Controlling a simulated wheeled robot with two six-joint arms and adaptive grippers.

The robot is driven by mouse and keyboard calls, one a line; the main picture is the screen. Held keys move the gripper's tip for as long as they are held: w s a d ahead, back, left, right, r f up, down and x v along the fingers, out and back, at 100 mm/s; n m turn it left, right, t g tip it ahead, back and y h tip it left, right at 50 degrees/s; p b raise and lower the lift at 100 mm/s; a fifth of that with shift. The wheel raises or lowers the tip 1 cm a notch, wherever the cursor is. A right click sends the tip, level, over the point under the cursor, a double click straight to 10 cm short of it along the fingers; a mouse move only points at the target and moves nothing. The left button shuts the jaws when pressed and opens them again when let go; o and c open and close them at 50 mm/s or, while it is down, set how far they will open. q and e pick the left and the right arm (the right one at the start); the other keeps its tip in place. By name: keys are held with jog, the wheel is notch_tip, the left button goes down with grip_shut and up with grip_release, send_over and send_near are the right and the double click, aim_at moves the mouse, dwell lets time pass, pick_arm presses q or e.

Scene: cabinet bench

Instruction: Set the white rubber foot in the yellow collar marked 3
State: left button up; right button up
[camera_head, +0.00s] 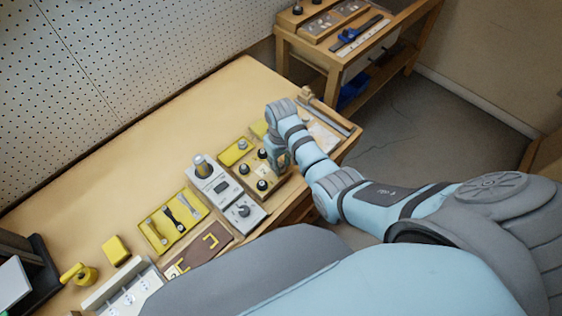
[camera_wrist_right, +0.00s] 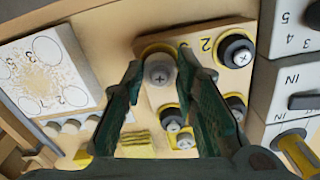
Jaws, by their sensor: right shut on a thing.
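My right gripper (camera_wrist_right: 160,64) is shut on the white rubber foot (camera_wrist_right: 160,74), a pale round piece between its green fingertips in the right wrist view. The foot overlaps a yellow collar (camera_wrist_right: 153,48) at the board's corner; I cannot tell whether it is seated or just above. That collar's number is hidden. The wooden board (camera_wrist_right: 215,83) also carries black feet (camera_wrist_right: 235,51) in yellow collars. In the head view my right gripper (camera_head: 278,158) is over the board's right side (camera_head: 281,182), and the white foot is hidden. My left gripper is out of view.
Left of the board in the head view are a grey switch unit (camera_head: 219,187) and a yellow tool tray (camera_head: 172,222). In the right wrist view, a white card with circles (camera_wrist_right: 48,72) and several pale cylinders (camera_wrist_right: 70,126) lie left of my fingers. The bench's back is clear.

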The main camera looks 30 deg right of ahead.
jog(key=shift+f, duration=0.5)
dwell(0.5)
jog(key=o, duration=1)
jog(key=shift+o, duration=0.5)
jog(key=shift+o, duration=0.6)
jog(key=shift+r, duration=3.55)
